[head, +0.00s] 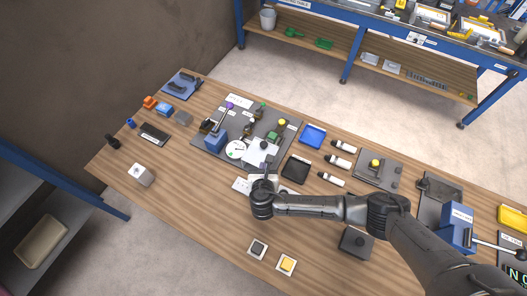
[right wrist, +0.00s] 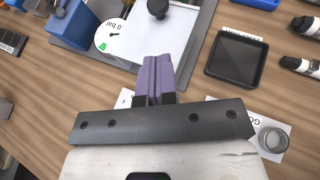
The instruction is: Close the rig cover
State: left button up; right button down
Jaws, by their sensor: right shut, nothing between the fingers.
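The rig stands on a grey baseplate (head: 208,143) on the wooden table, with a blue block (head: 215,141) and a round white dial (head: 236,149). A white panel (head: 258,158) with a black knob (head: 264,145), which looks like the rig cover, is right of the dial. The panel (right wrist: 178,28) and knob (right wrist: 157,8) also show in the right wrist view. I cannot tell how far the cover is open. My right gripper (head: 267,170) is shut and empty at the panel's near side; its purple fingers (right wrist: 154,62) overlap the panel in the wrist view, contact unclear. My left gripper is not in view.
A black tray (right wrist: 236,58) lies right of the gripper, and a blue tray (head: 313,135) behind it. The table's front left is mostly clear.

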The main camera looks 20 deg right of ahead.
aim_at(264, 148)
jog(key=x, duration=0.7)
jog(key=shift+w+d+r, duration=0.1)
jog(key=shift+w+r, duration=0.15)
jog(key=shift+w, duration=0.2)
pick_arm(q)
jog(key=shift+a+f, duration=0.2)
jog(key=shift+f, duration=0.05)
pick_arm(e)
jog(key=shift+w+d+f, duration=0.1)
jog(key=shift+w+d, duration=0.1)
jog(key=shift+w, duration=0.25)
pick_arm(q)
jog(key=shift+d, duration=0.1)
